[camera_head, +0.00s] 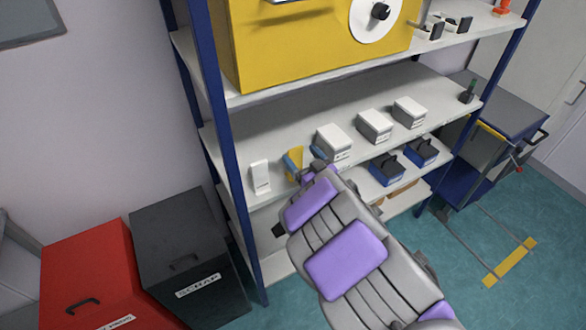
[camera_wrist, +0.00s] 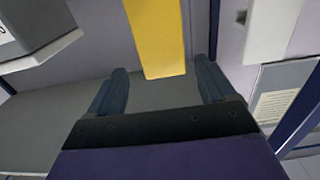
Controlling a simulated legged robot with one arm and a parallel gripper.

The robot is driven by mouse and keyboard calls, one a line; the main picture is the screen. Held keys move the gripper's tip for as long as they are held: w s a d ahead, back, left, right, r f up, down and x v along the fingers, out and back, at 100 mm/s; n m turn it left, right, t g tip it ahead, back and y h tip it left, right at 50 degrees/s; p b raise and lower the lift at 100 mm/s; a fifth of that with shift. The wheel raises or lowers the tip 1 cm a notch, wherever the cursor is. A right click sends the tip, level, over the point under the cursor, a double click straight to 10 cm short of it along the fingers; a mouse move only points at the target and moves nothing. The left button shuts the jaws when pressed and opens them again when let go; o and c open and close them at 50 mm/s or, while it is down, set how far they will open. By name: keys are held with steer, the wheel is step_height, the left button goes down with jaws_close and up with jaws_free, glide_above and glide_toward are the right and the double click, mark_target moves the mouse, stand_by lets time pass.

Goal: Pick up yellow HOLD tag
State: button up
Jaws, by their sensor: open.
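The yellow tag (camera_head: 293,163) stands near the front edge of the middle shelf, at its left end. In the wrist view the yellow tag (camera_wrist: 157,40) hangs down between my two fingers from the top of the picture, with a gap on both sides. No lettering on it is legible. My gripper (camera_head: 312,172) is right at the tag in the head view, partly covering its surroundings. In the wrist view my gripper (camera_wrist: 160,82) is open, with one dark finger on each side of the tag and nothing held.
A white upright block (camera_head: 260,176) stands left of the tag. Several white boxes, including the nearest one (camera_head: 333,142), stand to its right. A blue post (camera_head: 208,90) and the upper shelf with a yellow cabinet (camera_head: 310,45) border the space. Red (camera_head: 95,280) and black (camera_head: 185,255) bins stand at left.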

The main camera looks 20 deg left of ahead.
mark_target(296, 153)
steer(key=shift+s+f+b+x, duration=0.15)
steer(key=shift+b+x, duration=0.25)
steer(key=shift+x, duration=0.85)
steer(key=shift+s+f+b+x, duration=0.1)
steer(key=shift+b+x, duration=0.25)
steer(key=shift+x, duration=0.95)
steer(key=shift+a, duration=0.15)
steer(key=shift+c, duration=0.2)
steer(key=c, duration=1.3)
